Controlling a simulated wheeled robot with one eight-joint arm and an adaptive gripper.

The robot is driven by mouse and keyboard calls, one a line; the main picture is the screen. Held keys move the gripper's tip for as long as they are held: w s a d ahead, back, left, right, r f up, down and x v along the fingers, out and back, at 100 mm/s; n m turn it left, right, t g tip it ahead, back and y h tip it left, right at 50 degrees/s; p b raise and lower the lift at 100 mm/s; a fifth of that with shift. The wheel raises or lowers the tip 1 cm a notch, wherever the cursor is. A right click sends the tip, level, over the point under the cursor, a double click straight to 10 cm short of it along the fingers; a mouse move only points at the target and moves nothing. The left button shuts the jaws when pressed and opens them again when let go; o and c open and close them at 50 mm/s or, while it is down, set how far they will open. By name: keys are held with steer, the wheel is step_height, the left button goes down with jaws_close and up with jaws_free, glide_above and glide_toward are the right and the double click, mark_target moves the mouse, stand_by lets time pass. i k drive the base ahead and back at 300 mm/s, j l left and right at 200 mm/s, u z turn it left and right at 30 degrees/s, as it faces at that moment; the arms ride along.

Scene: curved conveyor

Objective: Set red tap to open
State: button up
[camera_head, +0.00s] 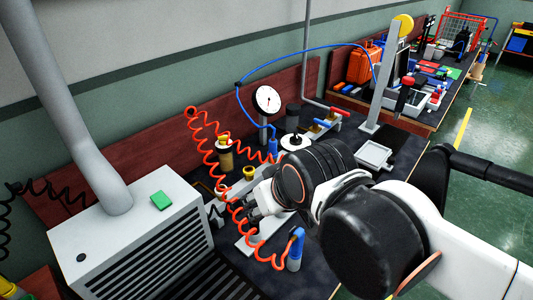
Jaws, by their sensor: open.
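A small red handle (337,112), which looks like the red tap, stands at the back of the dark workbench beside a grey pipe.
A red coiled hose (208,157) hangs around my gripper, ending at a blue fitting (295,250). A round gauge (267,100) and a blue hose (300,50) stand behind. A grey vented box (125,230) is at left. A white post (385,85) stands right of the red handle.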

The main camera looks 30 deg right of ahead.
mark_target(332, 109)
steer(key=i+l, duration=0.1)
steer(key=l, duration=0.3)
steer(key=i+l+z, duration=0.1)
steer(key=l, duration=0.3)
steer(key=i+l, duration=0.15)
steer(key=l, duration=0.25)
steer(key=i+l+z, duration=0.1)
steer(key=l, duration=0.35)
steer(key=i+l+z, duration=0.1)
steer(key=l, duration=0.25)
steer(key=i+l, duration=0.2)
steer(key=l, duration=0.2)
